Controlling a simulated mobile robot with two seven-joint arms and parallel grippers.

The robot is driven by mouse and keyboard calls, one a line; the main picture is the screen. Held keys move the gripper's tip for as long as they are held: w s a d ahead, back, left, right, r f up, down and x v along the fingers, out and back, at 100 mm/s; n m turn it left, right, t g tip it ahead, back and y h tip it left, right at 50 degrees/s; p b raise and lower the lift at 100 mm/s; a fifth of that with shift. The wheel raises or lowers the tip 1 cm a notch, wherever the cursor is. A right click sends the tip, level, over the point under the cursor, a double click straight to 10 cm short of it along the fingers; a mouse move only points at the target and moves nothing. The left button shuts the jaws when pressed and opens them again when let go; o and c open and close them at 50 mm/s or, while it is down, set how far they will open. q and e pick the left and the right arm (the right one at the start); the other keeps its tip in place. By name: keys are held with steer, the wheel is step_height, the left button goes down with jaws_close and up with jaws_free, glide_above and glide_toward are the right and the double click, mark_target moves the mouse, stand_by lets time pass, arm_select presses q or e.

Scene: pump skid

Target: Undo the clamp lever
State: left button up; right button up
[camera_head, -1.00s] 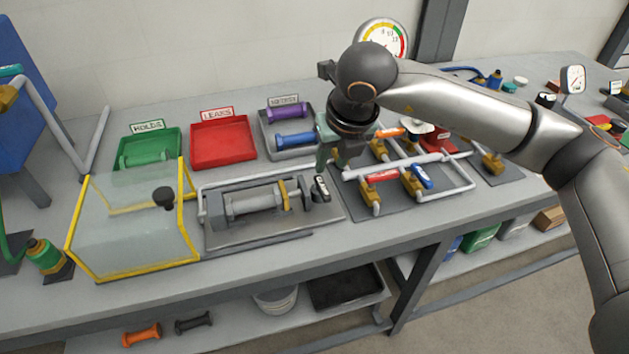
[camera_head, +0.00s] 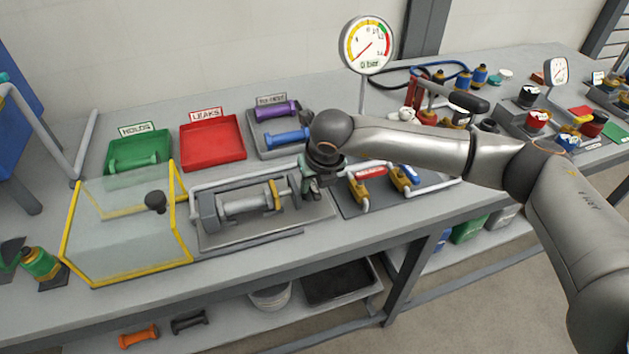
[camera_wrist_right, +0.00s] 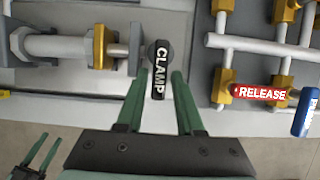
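The black clamp lever (camera_wrist_right: 158,70), lettered CLAMP, sits at the right end of the clamp fixture (camera_head: 209,208). A grey spool-shaped part (camera_head: 245,203) lies in the fixture. My right gripper (camera_wrist_right: 161,74) is open, its green fingers on either side of the lever's lower end with small gaps showing. In the head view my right gripper (camera_head: 312,192) is at the fixture's right end and hides the lever. A green pair of fingers in the wrist view's lower left corner looks like my left gripper (camera_wrist_right: 53,137), apart and empty. It does not show in the head view.
A clear guard with yellow edges (camera_head: 125,270) stands left of the fixture. Right of it are pipes with a red RELEASE handle (camera_wrist_right: 258,92) and a blue handle (camera_wrist_right: 305,112). Green (camera_head: 112,170), red (camera_head: 212,142) and grey trays (camera_head: 262,152) stand behind. A gauge (camera_head: 367,45) rises at the back.

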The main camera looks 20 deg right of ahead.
jaws_close()
stand_by(0.6)
